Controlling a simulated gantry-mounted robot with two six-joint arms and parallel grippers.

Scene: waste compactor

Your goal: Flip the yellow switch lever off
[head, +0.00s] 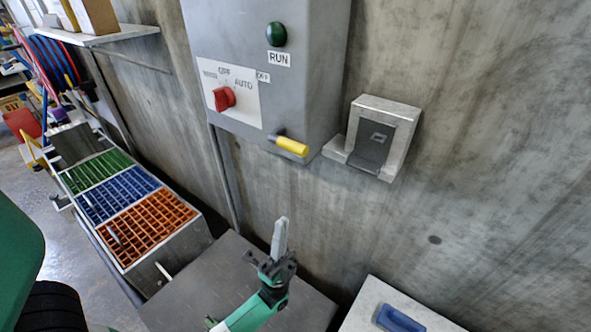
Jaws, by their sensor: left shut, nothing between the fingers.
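The yellow switch lever (291,146) sticks out to the right from the lower front of the grey control box (305,75) on the concrete wall. It slants slightly downward. My left gripper (281,222) is below the lever and apart from it, pointing up. Its fingers are together with nothing between them. The red rotary knob (224,98) sits on a white label plate with OFF and AUTO marks. A green RUN light (276,34) is above. My right gripper is out of view.
A metal bracket (398,110) is on the wall right of the box. A bin with green, blue and orange grids (150,228) stands at left. A grey surface (196,283) lies below my gripper. A white surface with a blue object (398,318) is at lower right.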

